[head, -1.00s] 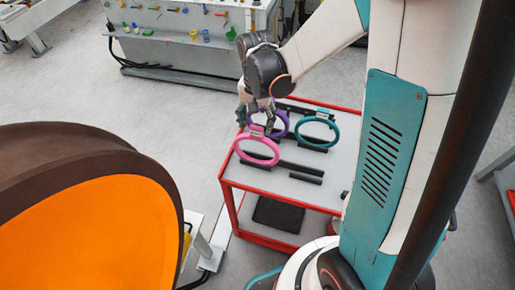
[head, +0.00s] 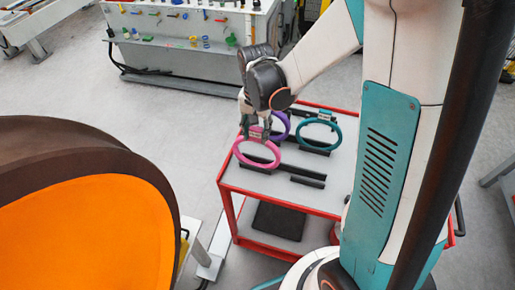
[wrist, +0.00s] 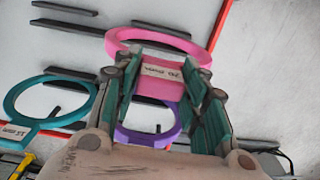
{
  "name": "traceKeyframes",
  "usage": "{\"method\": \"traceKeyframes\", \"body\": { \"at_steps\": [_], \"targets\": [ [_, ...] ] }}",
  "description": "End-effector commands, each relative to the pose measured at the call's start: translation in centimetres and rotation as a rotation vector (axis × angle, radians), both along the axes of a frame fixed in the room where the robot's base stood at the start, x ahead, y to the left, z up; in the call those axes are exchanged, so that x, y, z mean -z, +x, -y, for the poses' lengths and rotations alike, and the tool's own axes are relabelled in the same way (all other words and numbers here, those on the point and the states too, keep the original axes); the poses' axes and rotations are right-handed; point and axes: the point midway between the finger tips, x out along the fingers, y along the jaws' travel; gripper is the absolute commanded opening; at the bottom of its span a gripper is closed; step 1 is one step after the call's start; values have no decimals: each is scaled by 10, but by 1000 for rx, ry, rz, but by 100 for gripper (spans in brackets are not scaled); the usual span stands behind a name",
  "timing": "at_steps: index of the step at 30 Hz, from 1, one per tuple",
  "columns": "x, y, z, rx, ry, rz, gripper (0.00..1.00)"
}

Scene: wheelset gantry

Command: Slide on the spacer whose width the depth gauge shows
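My gripper (head: 256,134) is low over the cart at the pink ring spacer (head: 257,164). In the wrist view its two fingers (wrist: 162,62) stand either side of the pink spacer's labelled tab (wrist: 160,73). They look open; I cannot tell whether they touch the tab. The tab label is upside down and seems to read 20 mm. The purple spacer (head: 285,121) is behind, partly hidden by my gripper. The teal spacer (head: 320,147) is to the right; its label (wrist: 17,131) seems to read 15 mm. I cannot make out the depth gauge.
The spacers stand on dark rails on a red-edged cart (head: 232,185). A large orange-faced wheel (head: 90,225) with a brown rim fills the lower left. A bench (head: 185,50) with several small coloured tools is at the back. Grey floor lies between the wheel and cart.

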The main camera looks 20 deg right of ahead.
Motion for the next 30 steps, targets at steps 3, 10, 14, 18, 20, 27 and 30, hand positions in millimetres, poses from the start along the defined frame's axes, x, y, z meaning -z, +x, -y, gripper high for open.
{"method": "traceKeyframes", "body": {
  "at_steps": [3, 10, 14, 18, 20, 27, 30],
  "targets": [
    [0, 0, 0, 0, 0, 0, 9],
    [-3, 0, 0, 0, 0, 0, 10],
    [-10, 0, 0, 0, 0, 0, 10],
    [-19, 0, 0, 0, 0, 0, 10],
    [-23, 0, 0, 0, 0, 0, 10],
    [-38, 0, 0, 0, 0, 0, 10],
    [-44, 0, 0, 0, 0, 0, 10]
  ]
}}
